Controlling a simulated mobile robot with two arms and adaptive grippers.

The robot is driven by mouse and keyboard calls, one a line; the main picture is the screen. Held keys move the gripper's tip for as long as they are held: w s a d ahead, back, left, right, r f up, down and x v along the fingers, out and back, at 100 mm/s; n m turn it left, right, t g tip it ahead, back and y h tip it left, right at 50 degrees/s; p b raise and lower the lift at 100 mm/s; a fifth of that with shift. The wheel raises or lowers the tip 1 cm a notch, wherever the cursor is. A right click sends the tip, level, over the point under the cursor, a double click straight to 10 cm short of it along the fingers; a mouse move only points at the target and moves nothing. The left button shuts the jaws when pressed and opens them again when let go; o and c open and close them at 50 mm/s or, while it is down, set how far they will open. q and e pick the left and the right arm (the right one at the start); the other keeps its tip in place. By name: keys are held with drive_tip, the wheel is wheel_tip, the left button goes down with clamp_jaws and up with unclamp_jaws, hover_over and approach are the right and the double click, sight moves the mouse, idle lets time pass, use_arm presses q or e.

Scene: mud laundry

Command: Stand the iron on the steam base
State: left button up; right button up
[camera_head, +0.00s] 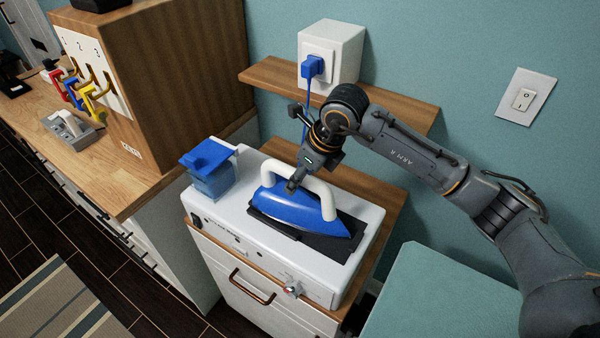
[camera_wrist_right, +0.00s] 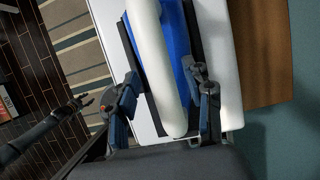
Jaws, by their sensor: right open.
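The blue iron (camera_head: 305,212) with a white handle lies on the dark plate (camera_head: 335,243) of the white steam base (camera_head: 230,213). Its flat side is down, as far as I can see. My right gripper (camera_head: 296,182) is at the handle. In the right wrist view, the white handle (camera_wrist_right: 158,75) runs between the two spread fingers (camera_wrist_right: 163,104), with gaps at both sides. The blue body (camera_wrist_right: 175,40) shows beneath it. A dark arm with a gripper-like end, apparently my left gripper (camera_wrist_right: 82,102), shows at the left of that view; its jaws are too small to read.
A blue-lidded water tank (camera_head: 210,172) stands at the base's left end. A blue plug (camera_head: 312,67) with its cord hangs from the white wall box (camera_head: 340,45) above a wooden shelf (camera_head: 390,105). A wooden cabinet (camera_head: 180,90) stands left. A pale green surface (camera_head: 440,295) lies right.

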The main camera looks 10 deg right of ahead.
drive_tip(key=w+a+r+p+v, duration=0.1)
drive_tip(key=a+p+v, duration=0.1)
drive_tip(key=v, duration=1.7)
drive_tip(key=shift+w+p, duration=0.35)
drive_tip(key=shift+p, duration=0.55)
